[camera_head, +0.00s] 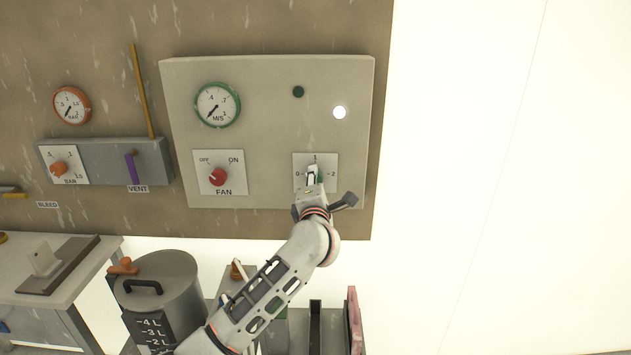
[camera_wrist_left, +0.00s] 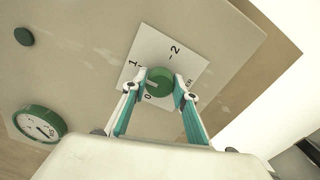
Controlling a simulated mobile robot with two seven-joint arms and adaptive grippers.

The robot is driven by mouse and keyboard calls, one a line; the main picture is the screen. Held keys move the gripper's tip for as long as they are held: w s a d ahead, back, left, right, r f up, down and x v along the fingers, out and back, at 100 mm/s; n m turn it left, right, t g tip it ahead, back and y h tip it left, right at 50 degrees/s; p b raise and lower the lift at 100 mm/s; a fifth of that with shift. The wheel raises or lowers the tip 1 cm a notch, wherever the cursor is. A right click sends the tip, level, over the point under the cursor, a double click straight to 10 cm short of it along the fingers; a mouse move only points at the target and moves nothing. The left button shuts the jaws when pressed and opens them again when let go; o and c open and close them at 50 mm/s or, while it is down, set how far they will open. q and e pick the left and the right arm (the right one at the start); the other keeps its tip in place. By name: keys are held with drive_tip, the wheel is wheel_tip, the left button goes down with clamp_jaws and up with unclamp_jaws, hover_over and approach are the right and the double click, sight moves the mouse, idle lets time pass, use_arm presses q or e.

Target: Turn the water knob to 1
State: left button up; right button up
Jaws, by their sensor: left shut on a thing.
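The green water knob (camera_wrist_left: 159,81) sits on a white plate (camera_wrist_left: 160,42) marked 0, 1 and 2, on the right of the wall panel. Its label is mostly hidden; only "ER" shows. My left gripper (camera_wrist_left: 160,77) is shut on the knob, with one finger on each side. The knob's white mark shows between the fingers and seems to point between 0 and 1. In the head view the left gripper (camera_head: 312,175) covers most of the knob, and only a green sliver (camera_head: 321,178) shows. My right gripper is in neither view.
On the same panel (camera_head: 270,70) are a red fan knob (camera_head: 218,176), a green-rimmed M/S gauge (camera_head: 217,105), a dark green lamp (camera_head: 298,92) and a white lit lamp (camera_head: 340,112). A grey pot (camera_head: 165,280) stands below. Right of the panel is bare bright wall.

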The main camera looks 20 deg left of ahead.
use_arm(q)
drive_tip(key=shift+f, duration=0.1)
idle(0.4)
drive_tip(key=o, duration=1.1)
drive_tip(key=v, duration=1.2)
